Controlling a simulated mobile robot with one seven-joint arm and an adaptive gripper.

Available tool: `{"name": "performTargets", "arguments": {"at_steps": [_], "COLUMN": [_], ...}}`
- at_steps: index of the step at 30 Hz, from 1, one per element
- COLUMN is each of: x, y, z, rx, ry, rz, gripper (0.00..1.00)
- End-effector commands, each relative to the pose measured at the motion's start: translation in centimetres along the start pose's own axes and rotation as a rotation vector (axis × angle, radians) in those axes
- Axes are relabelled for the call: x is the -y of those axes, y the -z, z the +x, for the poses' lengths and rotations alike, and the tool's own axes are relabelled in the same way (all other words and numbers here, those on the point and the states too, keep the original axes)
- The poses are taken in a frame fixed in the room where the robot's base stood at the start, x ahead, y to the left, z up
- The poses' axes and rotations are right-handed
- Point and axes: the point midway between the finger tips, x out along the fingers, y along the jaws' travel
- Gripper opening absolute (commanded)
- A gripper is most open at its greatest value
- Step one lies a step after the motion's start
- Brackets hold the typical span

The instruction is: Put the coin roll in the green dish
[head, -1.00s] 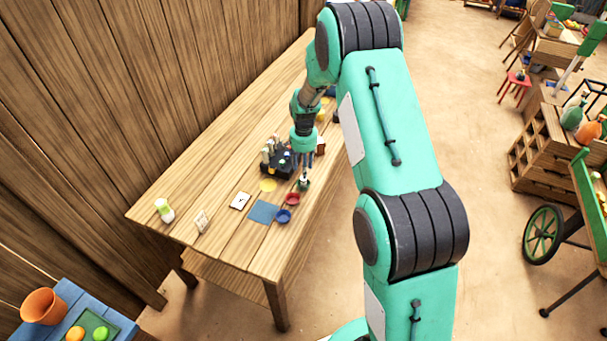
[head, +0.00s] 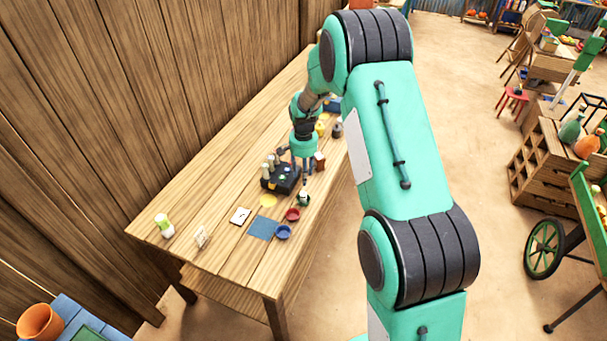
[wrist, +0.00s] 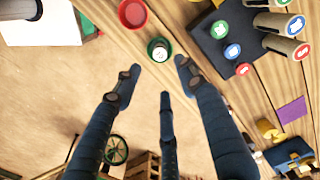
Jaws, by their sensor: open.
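A small roll with a white top and green mark (wrist: 159,49) stands upright inside the dark green dish (wrist: 149,57) in the wrist view. The dish also shows in the head view (head: 303,204), at the table's right edge just beyond the red dish. My gripper (head: 300,181) is open with its fingers spread and nothing between them. It hangs above the table, apart from the roll and dish and on their far side. In the wrist view its fingertips (wrist: 158,76) lie just below the dish.
A dark tray (head: 270,186) with several upright rolls stands left of my fingers. A red dish (head: 292,215), a blue dish (head: 283,232) and a blue mat (head: 262,228) lie nearer.

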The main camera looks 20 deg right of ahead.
Motion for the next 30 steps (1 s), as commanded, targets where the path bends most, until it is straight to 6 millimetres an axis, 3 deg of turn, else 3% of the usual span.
{"name": "performTargets", "arguments": {"at_steps": [5, 11, 20, 30], "x": [0.0, 0.0, -0.9, -3.6], "y": [-0.1, -0.8, -4.5, -10.8], "z": [-0.3, -3.0, -12.0, -22.2], "rx": [-0.002, -0.017, -0.069, -0.142], "ry": [0.002, 0.012, 0.046, 0.088], "rz": [-0.003, -0.028, -0.126, -0.261], "gripper": [0.41, 0.41, 0.41, 0.41]}}
